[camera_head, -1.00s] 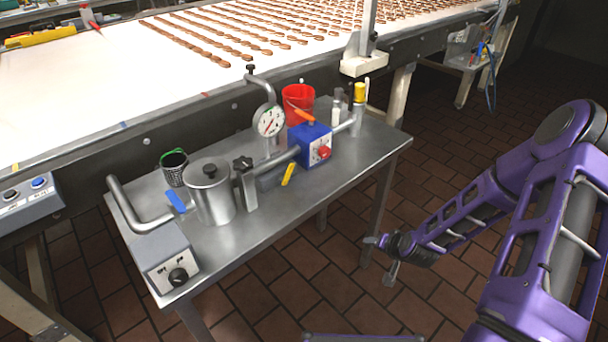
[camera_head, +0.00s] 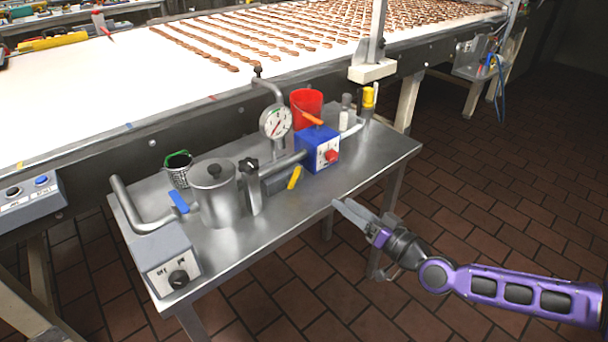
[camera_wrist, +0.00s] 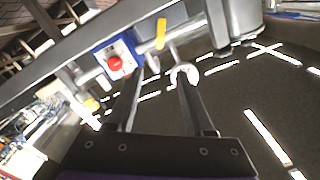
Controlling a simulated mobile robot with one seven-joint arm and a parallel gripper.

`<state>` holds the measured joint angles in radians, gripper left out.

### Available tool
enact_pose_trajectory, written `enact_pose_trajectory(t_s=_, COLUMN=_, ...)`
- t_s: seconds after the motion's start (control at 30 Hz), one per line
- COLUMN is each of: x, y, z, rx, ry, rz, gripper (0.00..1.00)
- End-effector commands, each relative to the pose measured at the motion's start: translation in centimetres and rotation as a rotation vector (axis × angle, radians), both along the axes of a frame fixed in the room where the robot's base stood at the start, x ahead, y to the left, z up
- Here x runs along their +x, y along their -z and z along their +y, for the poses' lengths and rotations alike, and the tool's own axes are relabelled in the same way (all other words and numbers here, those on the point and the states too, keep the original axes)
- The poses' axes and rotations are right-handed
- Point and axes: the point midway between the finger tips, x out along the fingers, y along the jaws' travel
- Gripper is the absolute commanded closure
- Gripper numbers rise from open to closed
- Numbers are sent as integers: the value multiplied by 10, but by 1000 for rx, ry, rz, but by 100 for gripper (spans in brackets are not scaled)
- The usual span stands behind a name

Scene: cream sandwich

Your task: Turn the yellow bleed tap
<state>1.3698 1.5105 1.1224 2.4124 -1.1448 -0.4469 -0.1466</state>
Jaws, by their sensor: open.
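A small yellow lever (camera_head: 295,178), which looks like the bleed tap, stands tilted below the steel pipe, left of the blue box. It also shows in the wrist view (camera_wrist: 160,33), beyond my fingertips. A second yellow part, an upright yellow cap (camera_head: 368,97), tops a fitting at the table's back right. My gripper (camera_head: 343,204) is at the table's front edge, to the right of and nearer than the lever, and apart from it. In the wrist view my gripper (camera_wrist: 160,76) has its two fingers spread with nothing held between them.
The blue box (camera_head: 318,150) with a red knob stands right of the lever. A steel pot (camera_head: 213,195), a black-knobbed valve (camera_head: 249,185) and a gauge (camera_head: 275,121) stand nearby. A red bucket (camera_head: 306,98) is behind. The steel table's (camera_head: 270,228) front strip is clear.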

Motion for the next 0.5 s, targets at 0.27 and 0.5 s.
enact_pose_trajectory(t_s=0.27, x=34, y=1, z=36, rx=-2, ry=-5, rz=1, gripper=48)
enact_pose_trajectory(t_s=0.5, x=67, y=1, z=69, rx=-1, ry=-4, rz=2, gripper=48)
